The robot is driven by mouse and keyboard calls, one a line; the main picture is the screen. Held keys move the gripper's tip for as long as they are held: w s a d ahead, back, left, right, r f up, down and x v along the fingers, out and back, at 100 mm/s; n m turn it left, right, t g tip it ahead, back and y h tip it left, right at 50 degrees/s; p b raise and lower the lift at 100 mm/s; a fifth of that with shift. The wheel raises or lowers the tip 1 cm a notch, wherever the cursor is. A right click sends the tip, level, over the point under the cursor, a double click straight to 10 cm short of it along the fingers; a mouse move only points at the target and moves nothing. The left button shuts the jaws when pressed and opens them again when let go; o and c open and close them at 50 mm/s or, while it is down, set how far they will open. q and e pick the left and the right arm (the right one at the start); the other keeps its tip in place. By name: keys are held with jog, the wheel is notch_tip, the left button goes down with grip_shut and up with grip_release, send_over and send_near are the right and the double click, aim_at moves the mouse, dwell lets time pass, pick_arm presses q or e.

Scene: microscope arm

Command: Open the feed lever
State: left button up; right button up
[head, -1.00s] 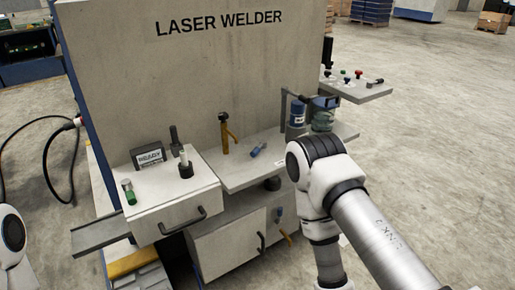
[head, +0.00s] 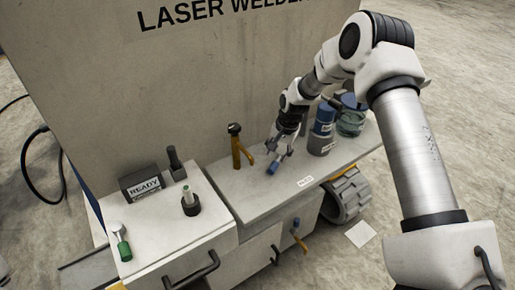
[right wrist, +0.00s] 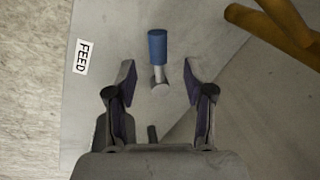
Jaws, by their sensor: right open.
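The feed lever (head: 272,168) has a blue handle and stands on the grey shelf, behind a FEED label (head: 305,182). In the right wrist view the blue handle (right wrist: 157,47) sits on a short metal stem, with the FEED label (right wrist: 82,56) to its left. My right gripper (head: 279,154) is over the lever. In the right wrist view its jaws (right wrist: 158,80) are open, one finger on each side of the stem, with gaps on both sides. The blue grip reaches beyond the fingertips. My left gripper is not in view.
A yellow post with a side arm (head: 238,147) stands left of the lever; yellow bars (right wrist: 275,22) show in the right wrist view. Blue-grey canisters (head: 321,130) and a glass jar (head: 352,117) stand to the right. A READY box (head: 142,184) sits on the left cabinet.

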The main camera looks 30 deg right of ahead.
aim_at(273, 168)
jog(key=shift+w+f, duration=0.1)
jog(key=shift+f, duration=0.25)
jog(key=f, duration=0.4)
jog(key=a+f, duration=0.1)
jog(key=f, duration=0.1)
jog(key=shift+w+f, duration=0.3)
jog(key=shift+w, duration=0.05)
jog(key=shift+s+r, duration=0.2)
grip_shut()
